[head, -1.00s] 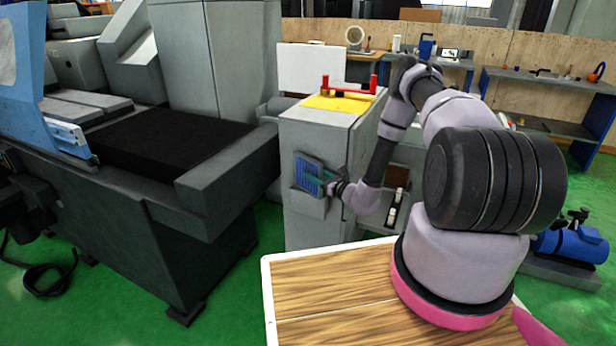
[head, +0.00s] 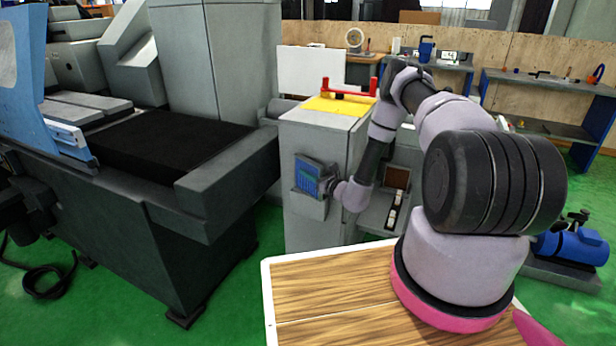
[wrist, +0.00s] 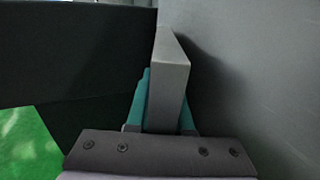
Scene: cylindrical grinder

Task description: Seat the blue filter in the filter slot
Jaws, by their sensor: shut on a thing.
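The blue filter (head: 307,172) is a thin panel with a blue face, at the front of the grey cabinet in the head view. The filter slot (head: 309,207) is a grey pocket on that cabinet face; the filter stands upright at it, its lower edge at or behind the pocket's front. I cannot tell how deep it sits. My gripper (head: 316,181) reaches it from the right, a teal finger across its face. In the wrist view my gripper (wrist: 165,100) has teal fingers on both sides of the filter's grey edge (wrist: 172,75), close to the cabinet wall.
The grey cabinet (head: 345,150) carries a yellow top with a red handle (head: 349,93). The large grinder (head: 130,215) stands close on the left. A wooden table (head: 330,295) is in front.

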